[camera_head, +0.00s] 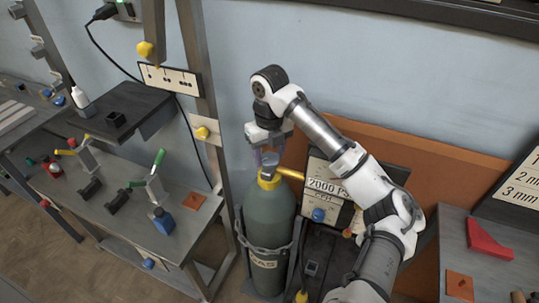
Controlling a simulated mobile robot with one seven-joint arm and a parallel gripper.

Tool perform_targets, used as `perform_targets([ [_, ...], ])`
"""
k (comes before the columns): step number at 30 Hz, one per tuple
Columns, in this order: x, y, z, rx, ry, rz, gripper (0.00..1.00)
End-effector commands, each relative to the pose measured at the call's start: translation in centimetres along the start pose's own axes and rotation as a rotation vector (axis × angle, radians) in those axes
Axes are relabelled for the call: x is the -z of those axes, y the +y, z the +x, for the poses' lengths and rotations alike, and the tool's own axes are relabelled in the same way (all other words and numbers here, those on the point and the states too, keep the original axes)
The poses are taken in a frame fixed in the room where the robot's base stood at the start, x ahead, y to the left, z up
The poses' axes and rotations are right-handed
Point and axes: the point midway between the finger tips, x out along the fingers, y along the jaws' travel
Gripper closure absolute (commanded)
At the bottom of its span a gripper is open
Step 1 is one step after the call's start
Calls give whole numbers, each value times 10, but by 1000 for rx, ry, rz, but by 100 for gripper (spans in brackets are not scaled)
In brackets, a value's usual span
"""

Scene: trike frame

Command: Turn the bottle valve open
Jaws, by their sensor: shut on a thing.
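A dark green gas bottle (269,224) stands upright in a metal holder, with a label near its lower part. On its top is a yellow valve collar (268,181) with a blue-grey valve knob (269,161) above it. A yellow fitting (291,173) sticks out to the right of the valve. My gripper (268,152) comes down from above and is shut on the valve knob. The fingers partly hide the knob, so its turn angle cannot be told.
A welding machine marked 2000 PSI (328,182) stands close to the right of the bottle. A workbench (130,215) with several clamps is at the left. A metal post (205,90) rises left of the bottle. An orange panel (435,150) is behind my arm.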

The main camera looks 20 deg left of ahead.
Motion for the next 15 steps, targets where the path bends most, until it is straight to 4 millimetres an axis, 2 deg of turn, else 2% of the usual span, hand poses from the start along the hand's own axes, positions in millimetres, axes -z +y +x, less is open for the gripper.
perform_targets([
  [6, -1, -1, 2, 3, -6, -148, 70],
  [15, -1, -1, 0, 2, -5, -264, 70],
])
